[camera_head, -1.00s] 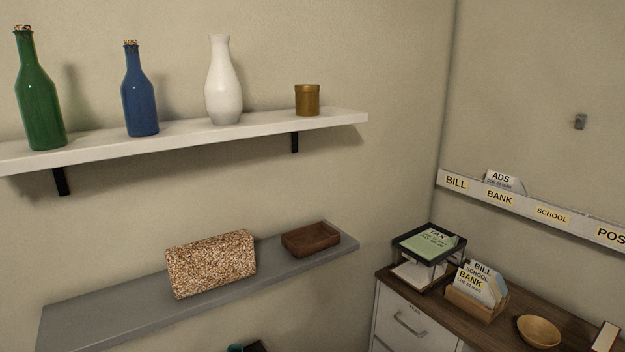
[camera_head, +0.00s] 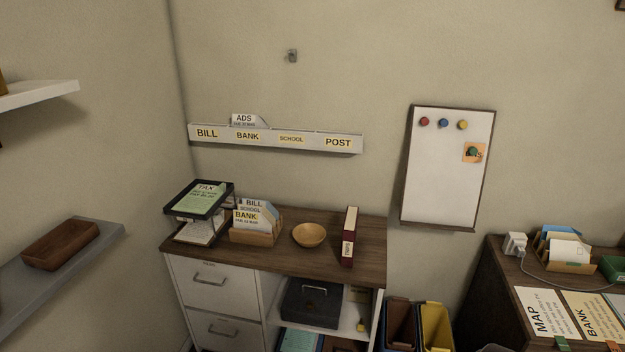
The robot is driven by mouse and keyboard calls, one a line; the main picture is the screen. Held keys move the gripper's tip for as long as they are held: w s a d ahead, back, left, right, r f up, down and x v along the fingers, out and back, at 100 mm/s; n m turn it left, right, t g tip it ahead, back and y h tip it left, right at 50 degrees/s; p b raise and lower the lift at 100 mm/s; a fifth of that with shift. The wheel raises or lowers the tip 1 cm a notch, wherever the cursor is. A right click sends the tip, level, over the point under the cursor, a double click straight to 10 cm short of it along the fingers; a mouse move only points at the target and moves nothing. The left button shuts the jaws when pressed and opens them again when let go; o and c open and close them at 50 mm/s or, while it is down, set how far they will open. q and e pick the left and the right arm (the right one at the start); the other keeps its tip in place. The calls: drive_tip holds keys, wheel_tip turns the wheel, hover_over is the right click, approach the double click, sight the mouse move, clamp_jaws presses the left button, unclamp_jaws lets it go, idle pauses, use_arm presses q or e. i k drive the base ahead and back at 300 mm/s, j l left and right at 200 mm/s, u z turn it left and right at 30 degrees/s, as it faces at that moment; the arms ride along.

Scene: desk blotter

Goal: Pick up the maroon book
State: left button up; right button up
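A maroon book (camera_head: 348,248) stands upright on the right part of the wooden cabinet top (camera_head: 280,258). Its maroon spine faces me and carries a pale label, and its top shows cream pages. A round wooden bowl (camera_head: 310,235) stands to its left, apart from it. Neither of my grippers shows in the head view.
A letter holder (camera_head: 256,238) and a black paper tray (camera_head: 176,210) stand left on the cabinet. A wall rack (camera_head: 275,148) and whiteboard (camera_head: 447,170) hang behind. A grey shelf (camera_head: 100,240) juts out at left. Bins (camera_head: 437,325) and a desk (camera_head: 490,290) are at right.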

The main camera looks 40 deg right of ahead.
sight(350, 224)
drive_tip(key=z, duration=1.65)
